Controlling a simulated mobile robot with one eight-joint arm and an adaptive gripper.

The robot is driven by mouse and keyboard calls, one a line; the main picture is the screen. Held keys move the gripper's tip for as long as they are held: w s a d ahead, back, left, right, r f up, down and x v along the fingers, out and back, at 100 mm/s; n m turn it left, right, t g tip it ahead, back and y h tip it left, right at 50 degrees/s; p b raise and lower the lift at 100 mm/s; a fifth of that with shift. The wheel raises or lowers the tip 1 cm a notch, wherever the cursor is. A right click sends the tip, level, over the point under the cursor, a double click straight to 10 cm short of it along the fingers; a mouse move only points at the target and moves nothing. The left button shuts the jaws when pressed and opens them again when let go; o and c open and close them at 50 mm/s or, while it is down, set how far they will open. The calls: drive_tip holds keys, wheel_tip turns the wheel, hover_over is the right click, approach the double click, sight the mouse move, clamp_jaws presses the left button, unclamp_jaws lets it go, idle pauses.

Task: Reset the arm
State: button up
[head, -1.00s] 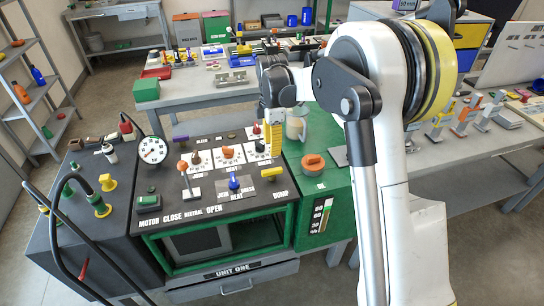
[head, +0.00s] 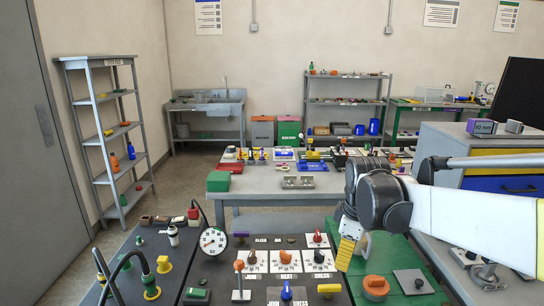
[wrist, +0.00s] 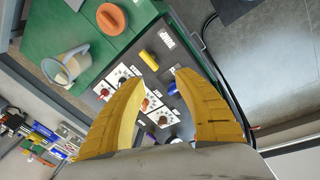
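My gripper (head: 347,252) hangs above the right part of the fusion cart's control panel (head: 262,262), fingers pointing down. In the wrist view its two yellow fingers (wrist: 158,78) are spread apart with nothing between them. Beyond them the panel shows with its knobs, a yellow handle (wrist: 149,60) and a blue knob (wrist: 173,88). In the head view my white arm reaches in from the right edge, roughly level. The orange knob (head: 375,286) on the green surface is in front of the gripper, apart from it.
A pressure gauge (head: 213,241) and black hoses stand at the cart's left. A beige mug (wrist: 64,68) stands on the green surface. A grey table (head: 250,185) with tools is behind the cart. A shelf rack (head: 104,145) stands left, with open floor beside it.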

drive_tip(key=s+m+t, duration=0.4)
drive_tip(key=s+m, duration=0.8)
drive_tip(key=s, duration=0.8)
drive_tip(key=shift+s+t, duration=0.2)
drive_tip(key=shift+t, duration=0.2)
drive_tip(key=shift+a, duration=0.1)
idle(0.5)
